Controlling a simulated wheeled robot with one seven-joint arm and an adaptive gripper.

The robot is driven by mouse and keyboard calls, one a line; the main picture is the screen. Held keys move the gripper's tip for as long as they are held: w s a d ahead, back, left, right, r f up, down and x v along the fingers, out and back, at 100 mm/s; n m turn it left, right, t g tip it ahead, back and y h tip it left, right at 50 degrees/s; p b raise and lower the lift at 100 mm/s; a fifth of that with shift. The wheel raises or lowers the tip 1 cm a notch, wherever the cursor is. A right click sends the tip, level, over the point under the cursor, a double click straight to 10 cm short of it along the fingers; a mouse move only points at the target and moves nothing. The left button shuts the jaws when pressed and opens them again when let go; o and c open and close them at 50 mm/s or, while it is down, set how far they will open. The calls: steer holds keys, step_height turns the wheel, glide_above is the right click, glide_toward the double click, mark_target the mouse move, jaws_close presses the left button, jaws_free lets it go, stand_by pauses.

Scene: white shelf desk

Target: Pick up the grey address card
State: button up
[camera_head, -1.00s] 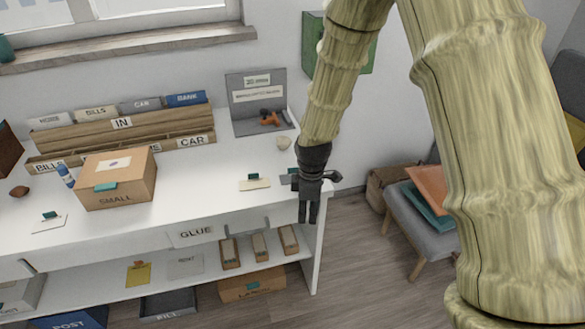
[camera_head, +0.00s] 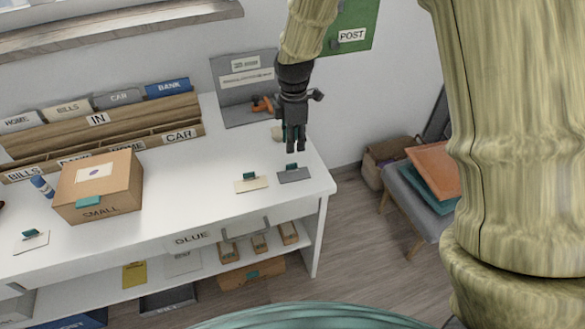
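The grey address card (camera_head: 294,175) lies flat near the right end of the white desk top, with a small dark teal clip or tab standing at its back edge. My gripper (camera_head: 296,149) points down just behind and above the card in the picture. Its dark fingers look slightly apart, but the view is too small to tell how far. I see nothing held between them. A cream card (camera_head: 251,184) with a similar teal tab lies just left of the grey one.
A cardboard box (camera_head: 100,187) marked SMALL and a wooden sorter (camera_head: 115,138) stand on the left of the desk (camera_head: 190,205). A grey stand (camera_head: 240,85) with an orange item is behind. A chair (camera_head: 410,195) with folders stands right of the desk.

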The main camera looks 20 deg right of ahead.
mark_target(294, 172)
steer(key=f, duration=0.3)
steer(key=shift+w+a+f, duration=0.1)
steer(key=shift+w+a, duration=0.05)
steer(key=shift+a, duration=0.25)
steer(key=shift+f, duration=0.5)
steer(key=shift+a+f+p, duration=0.1)
steer(key=shift+f+p, duration=0.65)
steer(key=shift+f, duration=1.65)
jaws_close()
